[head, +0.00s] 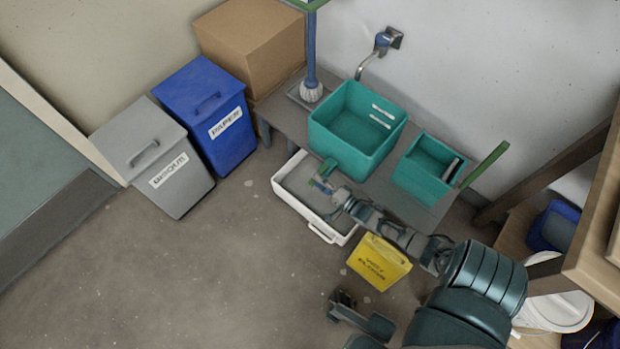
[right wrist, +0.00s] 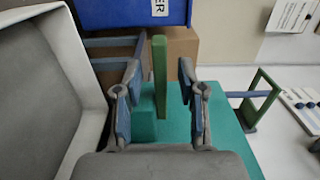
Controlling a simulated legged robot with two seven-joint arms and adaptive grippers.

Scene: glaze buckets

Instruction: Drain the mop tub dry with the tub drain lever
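The teal mop tub (head: 325,140) stands on a grey bench, with a teal block low on its front. Its inside looks plain teal; I cannot tell whether it holds water. A green lever (right wrist: 160,75) stands between the fingers of my right gripper (right wrist: 158,88) in the right wrist view, with a gap on each side. That gripper (head: 324,184) is open at the tub's front, above a white tray (head: 315,224); in the head view it partly hides the lever. My left gripper (head: 336,308) hangs low over the floor, away from the tub; its opening is unclear.
A smaller teal tub (head: 415,182) with a slanted green handle (head: 485,165) stands right of the mop tub. A mop (head: 311,75) stands behind left. A yellow sign (head: 378,262) is below my right arm. Grey (head: 165,185) and blue (head: 215,120) bins stand left. The left floor is clear.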

